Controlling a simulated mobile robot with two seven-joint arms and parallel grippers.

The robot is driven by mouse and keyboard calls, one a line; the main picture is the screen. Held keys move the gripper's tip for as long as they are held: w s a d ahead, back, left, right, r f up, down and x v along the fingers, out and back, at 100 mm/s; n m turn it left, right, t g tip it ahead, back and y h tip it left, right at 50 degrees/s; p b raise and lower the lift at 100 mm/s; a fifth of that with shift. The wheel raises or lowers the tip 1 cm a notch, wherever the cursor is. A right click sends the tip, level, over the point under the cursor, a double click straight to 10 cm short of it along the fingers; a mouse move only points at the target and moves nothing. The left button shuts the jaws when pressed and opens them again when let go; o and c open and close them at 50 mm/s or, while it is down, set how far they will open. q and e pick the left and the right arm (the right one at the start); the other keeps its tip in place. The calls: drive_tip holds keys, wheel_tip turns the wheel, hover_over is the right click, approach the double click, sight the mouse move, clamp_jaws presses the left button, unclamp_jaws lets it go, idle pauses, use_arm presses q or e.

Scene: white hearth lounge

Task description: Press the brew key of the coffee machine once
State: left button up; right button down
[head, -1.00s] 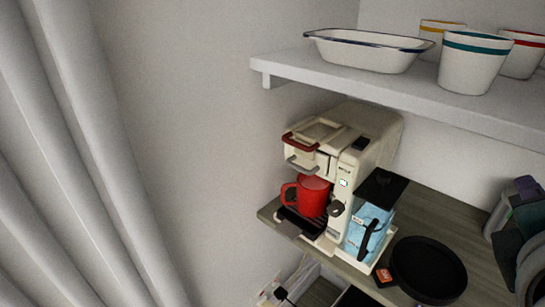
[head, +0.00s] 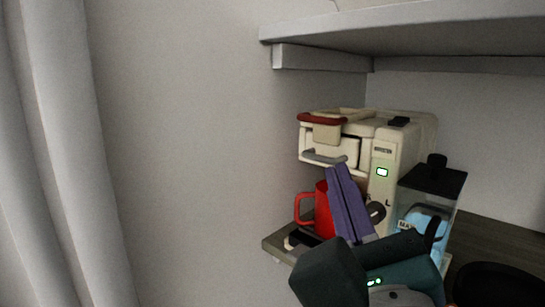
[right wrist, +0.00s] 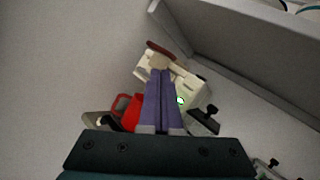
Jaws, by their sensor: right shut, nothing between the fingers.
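The cream coffee machine (head: 407,146) stands on the lower shelf, with a red-handled lid and a lit green display (head: 382,172) on its front. A letter L and a dark round knob (head: 376,212) show below the display. I cannot tell which part is the brew key. A red mug (head: 324,212) stands under the spout, partly hidden by my fingers. My right gripper (head: 339,171) is shut and empty, its purple fingers pointing up in front of the machine's front. In the right wrist view the fingertips (right wrist: 160,74) overlap the machine (right wrist: 186,88); contact cannot be told. My left gripper is out of view.
A clear water container with a black lid (head: 432,180) stands right of the machine. A black round pan (head: 497,285) is at the lower right. A white upper shelf (head: 450,30) overhangs the machine. Open space lies left, before the wall.

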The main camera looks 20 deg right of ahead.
sight(374, 146)
drive_tip(key=shift+d, duration=0.15)
drive_tip(key=shift+w+d, duration=0.55)
drive_tip(key=shift+d, duration=0.8)
drive_tip(key=shift+w+d, duration=0.55)
drive_tip(key=shift+d, duration=0.75)
drive_tip(key=shift+w+d, duration=0.55)
drive_tip(key=shift+d, duration=0.8)
drive_tip(key=shift+w+d, duration=0.2)
drive_tip(key=shift+d, duration=0.2)
drive_tip(key=shift+w+d, duration=0.15)
drive_tip(key=shift+d, duration=0.2)
drive_tip(key=shift+a, duration=0.15)
drive_tip(key=shift+s+a, duration=0.35)
drive_tip(key=shift+a, duration=0.25)
